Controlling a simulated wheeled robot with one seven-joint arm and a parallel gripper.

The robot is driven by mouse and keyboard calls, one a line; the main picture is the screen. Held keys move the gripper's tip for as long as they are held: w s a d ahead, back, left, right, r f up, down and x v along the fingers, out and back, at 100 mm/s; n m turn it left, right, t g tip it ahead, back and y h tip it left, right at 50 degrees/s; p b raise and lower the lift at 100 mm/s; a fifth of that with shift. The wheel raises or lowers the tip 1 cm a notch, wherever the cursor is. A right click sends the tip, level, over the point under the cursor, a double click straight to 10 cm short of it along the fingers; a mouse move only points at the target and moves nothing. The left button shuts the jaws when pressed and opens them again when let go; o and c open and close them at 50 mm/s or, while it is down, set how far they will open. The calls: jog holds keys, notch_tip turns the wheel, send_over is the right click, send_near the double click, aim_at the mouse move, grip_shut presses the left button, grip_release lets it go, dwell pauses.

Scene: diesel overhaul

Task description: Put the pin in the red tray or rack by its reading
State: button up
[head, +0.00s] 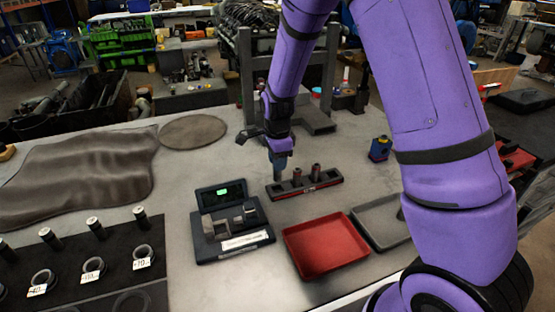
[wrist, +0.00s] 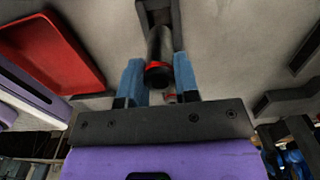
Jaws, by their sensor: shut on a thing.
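My gripper (head: 279,163) is over the left end of the dark rack (head: 333,187), which has a red label on its front. In the wrist view the blue fingers of my gripper (wrist: 159,85) are shut on a dark cylindrical pin (wrist: 160,45) with a red band at its near end. The pin is mostly hidden in the head view, and I cannot tell whether its far end sits in the rack. Two other pins (head: 316,171) stand upright in the rack. The empty red tray (head: 325,246) lies in front of the rack and also shows in the wrist view (wrist: 50,55).
A gauge (head: 232,220) with a green display, too small to read, stands left of the red tray. A grey tray (head: 380,222) is right of it. A black mat (head: 110,285) at front left holds several pins and labelled rings.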

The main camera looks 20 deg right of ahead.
aim_at(278, 174)
jog(key=shift+f, duration=2.7)
dwell(1.3)
jog(key=o, duration=1.5)
jog(key=shift+c, duration=0.2)
jog(key=shift+r, duration=0.1)
jog(key=shift+r, duration=3.9)
